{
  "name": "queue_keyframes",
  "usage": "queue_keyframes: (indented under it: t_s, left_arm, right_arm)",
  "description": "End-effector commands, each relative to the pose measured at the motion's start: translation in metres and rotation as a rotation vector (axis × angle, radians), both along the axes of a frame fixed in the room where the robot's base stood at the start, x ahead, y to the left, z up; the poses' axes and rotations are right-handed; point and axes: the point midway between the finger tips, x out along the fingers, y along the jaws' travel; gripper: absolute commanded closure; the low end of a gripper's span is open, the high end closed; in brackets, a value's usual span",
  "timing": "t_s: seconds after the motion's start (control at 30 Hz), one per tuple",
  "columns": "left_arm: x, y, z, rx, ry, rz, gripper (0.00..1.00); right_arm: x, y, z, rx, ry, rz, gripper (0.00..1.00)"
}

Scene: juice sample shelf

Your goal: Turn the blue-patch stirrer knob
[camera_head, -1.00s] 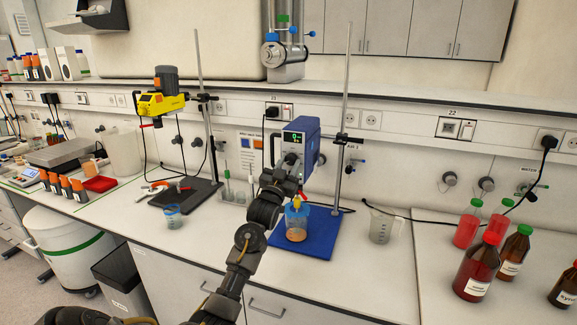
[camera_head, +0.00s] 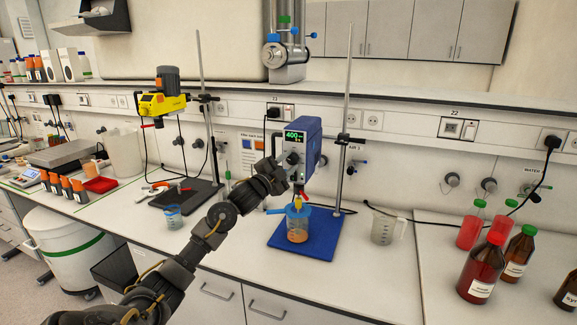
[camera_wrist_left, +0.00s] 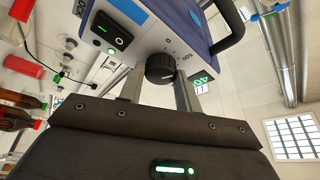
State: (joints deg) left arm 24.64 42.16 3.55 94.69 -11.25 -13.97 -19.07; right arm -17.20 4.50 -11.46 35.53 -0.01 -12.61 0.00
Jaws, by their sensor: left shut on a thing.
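The blue stirrer (camera_head: 313,140) stands on its rod over a blue base plate (camera_head: 318,246). Its display (camera_head: 294,136) is lit green and reads 400. My left gripper (camera_head: 291,172) is at the front face of the stirrer, below the display. In the left wrist view, the dark round knob (camera_wrist_left: 160,68) sits between the two fingers of my left gripper (camera_wrist_left: 162,88), which is shut on it. My right gripper is not in view.
A yellow stirrer (camera_head: 161,103) stands to the left over a black base plate (camera_head: 186,196). A small beaker (camera_head: 172,217) is in front of it. An empty measuring jug (camera_head: 383,227) stands right of the blue base. Brown bottles (camera_head: 482,269) are at the far right.

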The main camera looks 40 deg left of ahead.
Motion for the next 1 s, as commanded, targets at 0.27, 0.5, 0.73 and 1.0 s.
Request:
queue_keyframes:
  t_s: [0.27,0.5,0.73,1.0]
  left_arm:
    - [-0.0006,0.0018,0.0027,0.251,0.086,0.001,0.89]
    - [-0.0007,0.0023,0.0046,0.466,0.16,0.001,0.89]
    - [-0.0007,0.0025,0.0065,0.671,0.233,0.002,0.89]
    - [-0.0004,0.0017,0.0087,0.889,0.309,0.001,0.89]
  right_arm:
    - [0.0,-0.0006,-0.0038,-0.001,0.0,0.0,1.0]
    - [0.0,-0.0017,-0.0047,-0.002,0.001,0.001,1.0]
    - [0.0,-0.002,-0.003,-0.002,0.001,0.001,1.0]
    - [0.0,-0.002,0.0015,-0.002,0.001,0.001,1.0]
